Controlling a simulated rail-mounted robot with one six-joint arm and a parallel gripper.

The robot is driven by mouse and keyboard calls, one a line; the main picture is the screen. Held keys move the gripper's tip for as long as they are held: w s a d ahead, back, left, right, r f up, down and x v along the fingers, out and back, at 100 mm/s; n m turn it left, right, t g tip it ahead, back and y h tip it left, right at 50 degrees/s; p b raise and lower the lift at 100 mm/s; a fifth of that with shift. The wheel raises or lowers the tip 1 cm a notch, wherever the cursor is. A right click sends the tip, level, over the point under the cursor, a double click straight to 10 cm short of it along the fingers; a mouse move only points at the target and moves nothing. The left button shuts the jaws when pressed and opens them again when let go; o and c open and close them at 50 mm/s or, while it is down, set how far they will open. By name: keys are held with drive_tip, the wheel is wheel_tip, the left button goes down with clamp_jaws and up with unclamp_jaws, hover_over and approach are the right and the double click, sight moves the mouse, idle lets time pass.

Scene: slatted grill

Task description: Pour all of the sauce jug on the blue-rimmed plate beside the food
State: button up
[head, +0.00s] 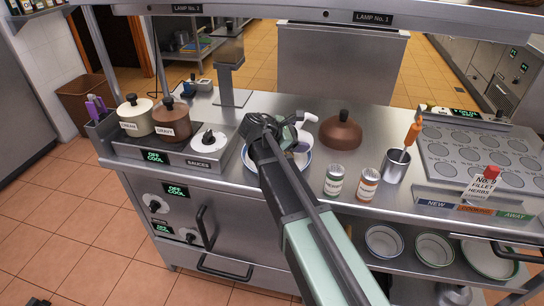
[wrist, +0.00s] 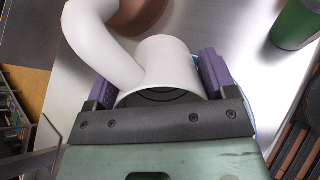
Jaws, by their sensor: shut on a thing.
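A white jug (wrist: 168,65) with a thick curved tube-like part (wrist: 95,45) is held between the purple fingers of my gripper (wrist: 155,85), in the wrist view. In the head view my gripper (head: 286,135) is over the blue-rimmed plate (head: 247,160), with part of the white jug (head: 304,117) showing beside it. The gripper is shut on the jug. The jug looks tilted, but how far I cannot tell. My arm and gripper cover most of the plate. The food on it is hidden, and no sauce shows in either view.
A brown domed pot or lid (head: 340,131) stands right of the jug. Two jars (head: 334,180) (head: 367,185) and a metal cup (head: 396,165) with an orange-handled tool stand further right. Cream (head: 136,116) and gravy (head: 171,120) pots stand left.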

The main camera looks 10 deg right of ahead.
drive_tip(key=r+y+p, duration=0.1)
drive_tip(key=p, duration=0.1)
drive_tip(key=d+r+g+y+p, duration=0.1)
drive_tip(key=y+p, duration=0.1)
drive_tip(key=shift+w+d+r, duration=0.1)
drive_tip(key=shift+w+d, duration=0.05)
drive_tip(key=shift+w, duration=0.05)
drive_tip(key=w+d+f+g+y+p, duration=0.1)
drive_tip(key=d+f+g+y+p, duration=0.1)
drive_tip(key=d+y, duration=0.3)
drive_tip(key=shift+w+d+f+n+y+p, duration=0.3)
drive_tip(key=shift+w+y+p, duration=0.15)
drive_tip(key=shift+y, duration=0.75)
drive_tip(key=shift+r, duration=0.1)
